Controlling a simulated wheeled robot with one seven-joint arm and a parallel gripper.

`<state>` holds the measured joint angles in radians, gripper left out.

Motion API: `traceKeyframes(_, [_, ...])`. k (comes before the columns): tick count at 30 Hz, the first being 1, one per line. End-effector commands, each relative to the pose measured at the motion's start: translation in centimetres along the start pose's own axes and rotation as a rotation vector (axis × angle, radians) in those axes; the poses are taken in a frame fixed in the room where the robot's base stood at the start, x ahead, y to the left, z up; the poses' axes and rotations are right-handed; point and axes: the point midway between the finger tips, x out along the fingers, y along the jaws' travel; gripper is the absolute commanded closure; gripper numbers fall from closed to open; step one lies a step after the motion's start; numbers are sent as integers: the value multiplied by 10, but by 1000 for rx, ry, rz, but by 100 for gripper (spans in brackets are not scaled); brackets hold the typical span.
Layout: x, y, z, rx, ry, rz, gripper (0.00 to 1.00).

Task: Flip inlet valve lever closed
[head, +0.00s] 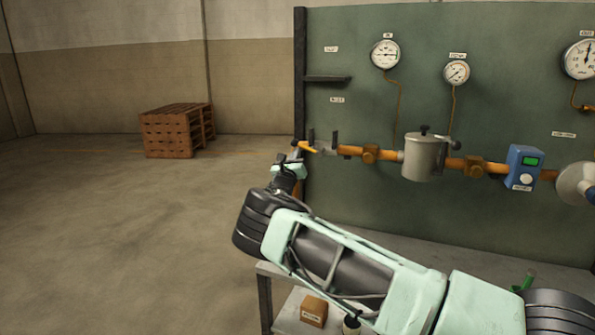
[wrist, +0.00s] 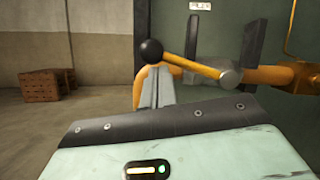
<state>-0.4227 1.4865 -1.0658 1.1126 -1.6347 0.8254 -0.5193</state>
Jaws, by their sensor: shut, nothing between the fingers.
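The inlet valve lever (head: 307,147) is a yellow bar at the left end of the orange pipe. In the wrist view the lever (wrist: 193,66) runs from a round hub on the right up and left to a black ball knob (wrist: 151,51). My gripper (head: 298,158) is at the lever's left end in the head view. In the wrist view my gripper (wrist: 155,76) has its grey fingers together, just below the knob and left of the bar. I cannot tell whether they touch the lever. The wrist housing hides the lower part of the fingers.
Two dark upright plates (wrist: 250,45) stand by the valve. The orange pipe (head: 375,154) continues right along the green panel (head: 400,220), past a grey canister (head: 421,158) and a blue meter (head: 523,167). A grey table (head: 285,270) is below. Floor at left is open, with wooden pallets (head: 168,132) behind.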

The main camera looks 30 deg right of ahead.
Motion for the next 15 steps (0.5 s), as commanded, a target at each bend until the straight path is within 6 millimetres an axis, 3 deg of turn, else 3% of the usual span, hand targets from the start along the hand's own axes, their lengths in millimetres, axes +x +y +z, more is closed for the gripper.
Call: traceKeyframes(15, [13, -15, 30, 458, -4, -197, 100])
